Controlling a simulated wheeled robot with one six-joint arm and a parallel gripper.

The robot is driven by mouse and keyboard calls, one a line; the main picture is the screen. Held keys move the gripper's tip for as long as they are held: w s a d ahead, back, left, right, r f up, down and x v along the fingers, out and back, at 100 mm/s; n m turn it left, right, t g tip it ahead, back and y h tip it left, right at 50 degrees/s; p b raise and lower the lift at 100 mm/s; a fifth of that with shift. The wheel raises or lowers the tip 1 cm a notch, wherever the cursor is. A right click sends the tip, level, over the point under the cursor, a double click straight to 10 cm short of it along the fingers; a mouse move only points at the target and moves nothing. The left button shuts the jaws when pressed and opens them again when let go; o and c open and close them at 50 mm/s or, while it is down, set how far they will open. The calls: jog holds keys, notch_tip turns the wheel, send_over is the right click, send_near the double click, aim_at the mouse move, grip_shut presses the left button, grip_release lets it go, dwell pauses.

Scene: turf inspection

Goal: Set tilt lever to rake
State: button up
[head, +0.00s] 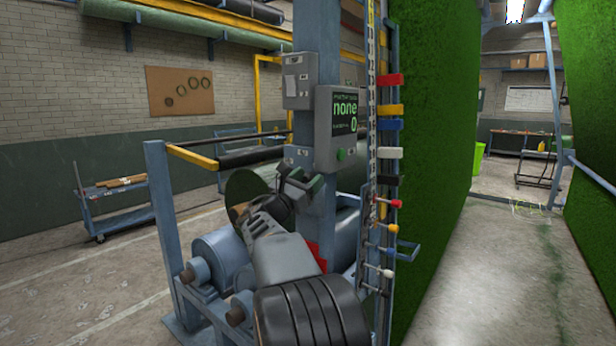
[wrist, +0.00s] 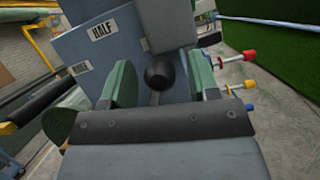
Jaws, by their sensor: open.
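In the wrist view a dark ball knob (wrist: 160,73) on a short stem, which looks like the tilt lever, stands between the two green fingers of my gripper (wrist: 161,82). The jaws are open, with a gap showing on each side of the knob. Behind it is a blue-grey plate (wrist: 125,42) with a label reading HALF and a smaller, blurred label to its left. A third label is partly hidden. In the head view my gripper (head: 300,186) is at the blue post, below the display box; the knob cannot be made out there.
A display box (head: 337,128) reading "none" and "0", with a green button, hangs on the post. Coloured blocks and pegs (head: 388,228) stick out to its right. A green turf wall (head: 432,150) stands right of them.

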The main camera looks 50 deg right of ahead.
jog(key=shift+d, duration=0.15)
grip_shut()
dwell(0.5)
